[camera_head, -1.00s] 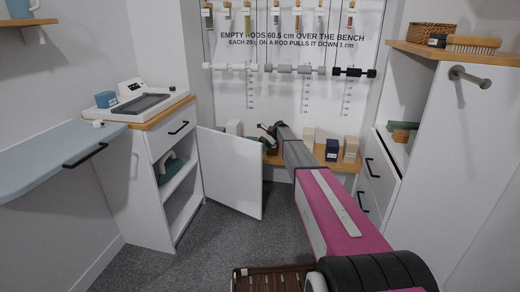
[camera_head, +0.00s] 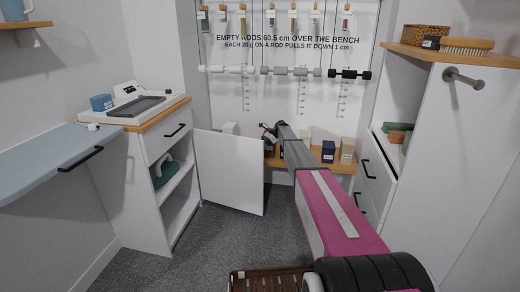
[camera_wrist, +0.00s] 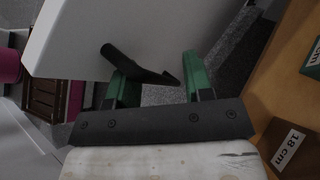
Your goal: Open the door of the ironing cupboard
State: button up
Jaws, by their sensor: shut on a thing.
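The ironing cupboard (camera_head: 141,190) stands at the left, with an iron (camera_head: 165,172) on a shelf inside. Its white door (camera_head: 230,175) stands wide open, swung out to the right from the far side of the opening. My gripper (camera_head: 268,138) is at the door's upper free edge. In the wrist view, the green fingers of my gripper (camera_wrist: 158,82) are shut on the black door handle (camera_wrist: 128,62). The white door (camera_wrist: 190,35) fills the upper part of that view. The contact between fingers and handle is partly hidden.
A wooden bench (camera_head: 275,158) with several small boxes lies beyond the door. A blue ironing board (camera_head: 45,160) juts in at the left. A white cabinet (camera_head: 445,165) stands at the right. A brown slatted crate (camera_head: 268,279) is at the bottom. Grey floor (camera_head: 225,235) is clear below the door.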

jog(key=w+d, duration=0.4)
jog(key=d, duration=0.1)
jog(key=shift+w, duration=0.35)
dwell(0.5)
jog(key=shift+d, duration=0.1)
